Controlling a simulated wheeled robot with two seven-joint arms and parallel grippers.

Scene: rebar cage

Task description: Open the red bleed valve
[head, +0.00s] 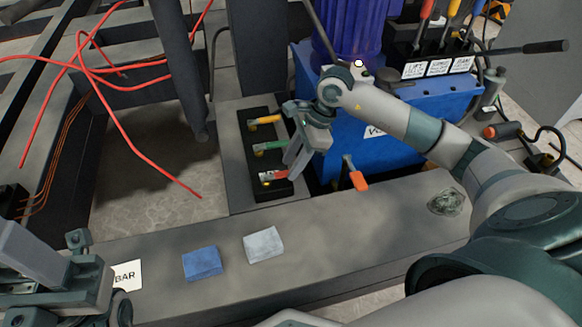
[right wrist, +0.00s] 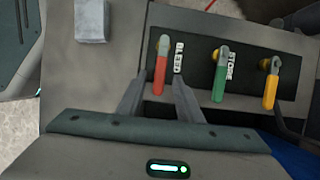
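The red bleed valve handle (right wrist: 161,72) is beside a "BLEED" label on the black valve panel, in the right wrist view. It also shows in the head view (head: 273,177), at the near end of the panel (head: 268,191). My right gripper (right wrist: 160,84) is open, with one finger on each side of the red handle and gaps between them; I cannot tell whether either touches it. In the head view it (head: 291,170) reaches down to the panel. My left gripper (head: 100,275) is at the lower left, away from the valves; its finger opening is unclear.
A green handle (right wrist: 219,77) labelled "STORE" and a yellow handle (right wrist: 270,85) are on the same panel. A blue block (head: 202,264) and a grey block (head: 264,245) lie on the beam. A blue pump unit (head: 400,135) stands behind my right arm. Red cables (head: 130,145) hang at left.

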